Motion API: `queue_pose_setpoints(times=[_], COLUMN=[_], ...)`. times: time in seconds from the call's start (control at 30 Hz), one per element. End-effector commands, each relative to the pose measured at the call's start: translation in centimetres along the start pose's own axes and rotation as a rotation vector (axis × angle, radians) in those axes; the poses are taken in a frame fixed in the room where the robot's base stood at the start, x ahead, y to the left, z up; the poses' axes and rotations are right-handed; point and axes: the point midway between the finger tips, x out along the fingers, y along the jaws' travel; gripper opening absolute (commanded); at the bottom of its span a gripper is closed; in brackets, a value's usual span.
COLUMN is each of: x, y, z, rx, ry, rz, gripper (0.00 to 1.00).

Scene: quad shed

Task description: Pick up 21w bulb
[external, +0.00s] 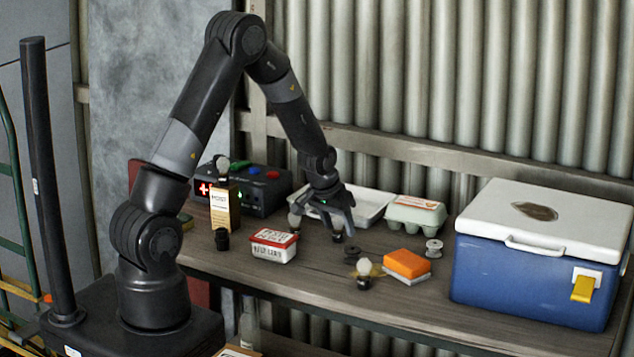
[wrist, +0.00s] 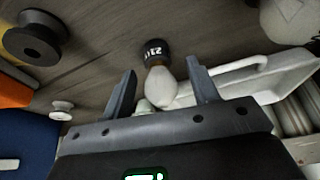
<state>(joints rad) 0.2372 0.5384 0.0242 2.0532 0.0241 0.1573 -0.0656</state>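The 21w bulb (wrist: 160,88) has a white globe and a black base marked 21W in the wrist view. The globe lies between the two spread fingers of my gripper (wrist: 161,70), with a gap on each side. The base is just beyond the fingertips. In the external view my gripper (external: 338,219) points down over the worktop, behind the red-lidded tin. My gripper is open and holds nothing.
Another white bulb (external: 295,219) stands close left of my gripper, and one (external: 363,267) stands nearer the front. A white tray (external: 365,203) is behind. A dark spool (external: 386,250), orange sponge (external: 407,263) and blue cooler (external: 530,275) are to the right; a red-lidded tin (external: 274,246) is front left.

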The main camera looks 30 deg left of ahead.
Motion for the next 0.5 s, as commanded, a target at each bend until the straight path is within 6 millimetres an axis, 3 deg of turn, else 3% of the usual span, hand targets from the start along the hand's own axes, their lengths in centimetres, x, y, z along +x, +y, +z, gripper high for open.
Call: queue_pose_setpoints(times=[0.5], x=[-0.03], y=[0.0], z=[0.02], rx=[0.0], ry=[0.0], rz=[0.0], gripper=[0.12])
